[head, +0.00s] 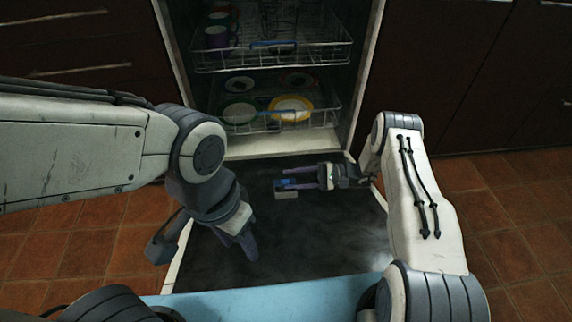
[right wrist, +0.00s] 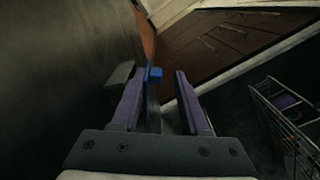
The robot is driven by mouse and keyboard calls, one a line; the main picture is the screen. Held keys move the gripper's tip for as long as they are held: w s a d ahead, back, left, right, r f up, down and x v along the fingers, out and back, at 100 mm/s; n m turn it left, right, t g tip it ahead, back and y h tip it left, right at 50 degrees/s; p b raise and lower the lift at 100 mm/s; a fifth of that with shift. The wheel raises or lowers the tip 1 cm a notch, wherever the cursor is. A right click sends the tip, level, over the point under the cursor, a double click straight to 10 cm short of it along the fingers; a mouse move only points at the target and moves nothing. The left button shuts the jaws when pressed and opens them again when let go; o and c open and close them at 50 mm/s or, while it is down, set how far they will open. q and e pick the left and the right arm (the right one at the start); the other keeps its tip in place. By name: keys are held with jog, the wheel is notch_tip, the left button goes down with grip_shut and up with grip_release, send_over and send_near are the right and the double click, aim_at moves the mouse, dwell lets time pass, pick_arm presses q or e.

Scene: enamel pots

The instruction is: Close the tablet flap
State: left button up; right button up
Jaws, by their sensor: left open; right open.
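The lowered dishwasher door (head: 310,235) has a small grey dispenser (head: 287,195) on its dark inner face. A small blue piece (head: 288,182) shows at the dispenser; I cannot tell whether it is part of the tablet flap or a tablet. My right gripper (head: 284,178) is open at the dispenser. In the right wrist view, the blue piece (right wrist: 154,75) shows between the spread fingers (right wrist: 160,98), and the grey dispenser (right wrist: 120,75) is partly behind the left finger. Contact cannot be made out. My left gripper (head: 205,248) is open and empty over the door's left part.
The lower rack (head: 265,122) holds plates, including a yellow-rimmed one (head: 291,108). The upper rack (head: 270,55) holds several cups at its left. Dark cabinets (head: 455,70) flank the dishwasher. Tiled floor (head: 520,215) is clear on both sides.

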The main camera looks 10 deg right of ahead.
jog(key=w+m+b, duration=0.1)
jog(key=m, duration=0.1)
jog(key=w+m, duration=0.1)
jog(key=m, duration=0.1)
jog(key=shift+r+m+b, duration=0.3)
jog(key=shift+r+b, duration=0.1)
jog(key=shift+m, duration=0.4)
jog(key=d, duration=0.3)
jog(key=d+p, duration=0.1)
jog(key=d, duration=0.3)
jog(key=d+p, duration=0.1)
jog(key=d, duration=0.2)
jog(key=shift+w+d+r, duration=0.25)
jog(key=shift+d, duration=0.15)
jog(key=s+a+r+n+g+h+p, duration=0.2)
jog(key=a+r, duration=0.4)
jog(key=r, duration=0.3)
jog(key=s+a+r+n+g+h+p, duration=0.2)
jog(key=s+a+r+n+h+p, duration=0.2)
jog(key=r, duration=0.4)
jog(key=s+a+r+n+g+h+p, duration=0.2)
jog(key=s+a+r+n+h+p, duration=0.2)
jog(key=r, duration=0.5)
jog(key=shift+s+a+r+h, duration=0.35)
jog(key=shift+s+a+h, duration=0.45)
jog(key=shift+s+a, duration=0.85)
jog(key=shift+w+a, duration=0.2)
jog(key=shift+a, duration=0.05)
